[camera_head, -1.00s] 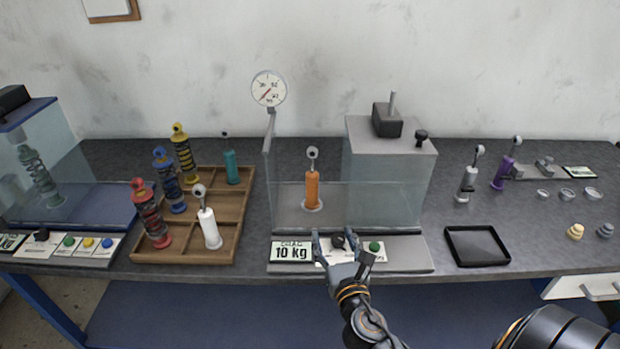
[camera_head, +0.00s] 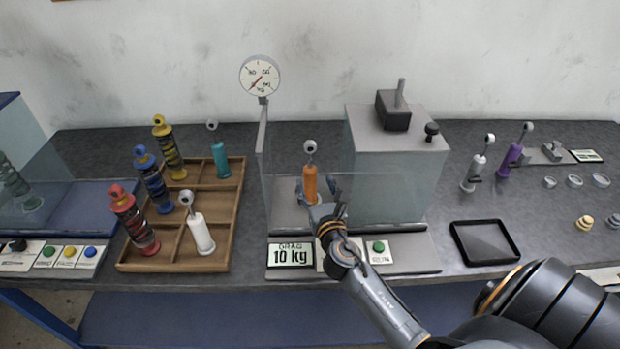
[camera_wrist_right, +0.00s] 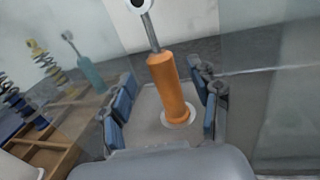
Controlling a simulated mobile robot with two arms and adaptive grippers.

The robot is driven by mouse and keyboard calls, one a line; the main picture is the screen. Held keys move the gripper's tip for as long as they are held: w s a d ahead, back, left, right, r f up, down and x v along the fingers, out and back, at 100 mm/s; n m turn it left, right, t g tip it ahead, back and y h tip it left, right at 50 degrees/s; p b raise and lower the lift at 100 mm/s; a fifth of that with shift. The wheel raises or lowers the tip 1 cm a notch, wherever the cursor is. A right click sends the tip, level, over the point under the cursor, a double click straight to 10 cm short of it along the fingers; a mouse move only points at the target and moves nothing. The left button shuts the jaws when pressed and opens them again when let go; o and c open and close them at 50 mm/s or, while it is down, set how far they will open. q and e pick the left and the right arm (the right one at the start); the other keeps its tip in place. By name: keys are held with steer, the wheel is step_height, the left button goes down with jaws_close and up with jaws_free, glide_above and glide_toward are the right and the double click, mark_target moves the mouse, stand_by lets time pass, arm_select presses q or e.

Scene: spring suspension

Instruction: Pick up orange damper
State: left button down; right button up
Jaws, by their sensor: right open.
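The orange damper (camera_head: 310,181) stands upright on the test stand's grey base (camera_head: 285,216), behind a clear panel, with a grey rod and ring on top. In the right wrist view the orange damper (camera_wrist_right: 168,88) stands on a pale round seat. My right gripper (camera_head: 324,191) is open just in front of the damper. In the right wrist view its blue-padded fingers (camera_wrist_right: 165,100) are on either side of the damper, apart from it. My left gripper is not in view.
A dial gauge (camera_head: 260,75) stands behind left. A wooden tray (camera_head: 236,205) with several shocks and dampers is on the left. A black tray (camera_head: 485,243) lies right.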

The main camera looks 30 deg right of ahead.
mark_target(312, 177)
steer(key=shift+w+d+f, duration=0.1)
steer(key=shift+w+d, duration=0.15)
steer(key=shift+w, duration=0.35)
steer(key=x, duration=0.4)
steer(key=shift+w+d+f, duration=0.1)
steer(key=shift+w+f, duration=0.2)
steer(key=shift+s, duration=0.1)
steer(key=shift+c, duration=1.4)
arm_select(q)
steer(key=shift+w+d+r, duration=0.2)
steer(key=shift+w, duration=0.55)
arm_select(e)
steer(key=shift+r, duration=0.1)
jaws_close()
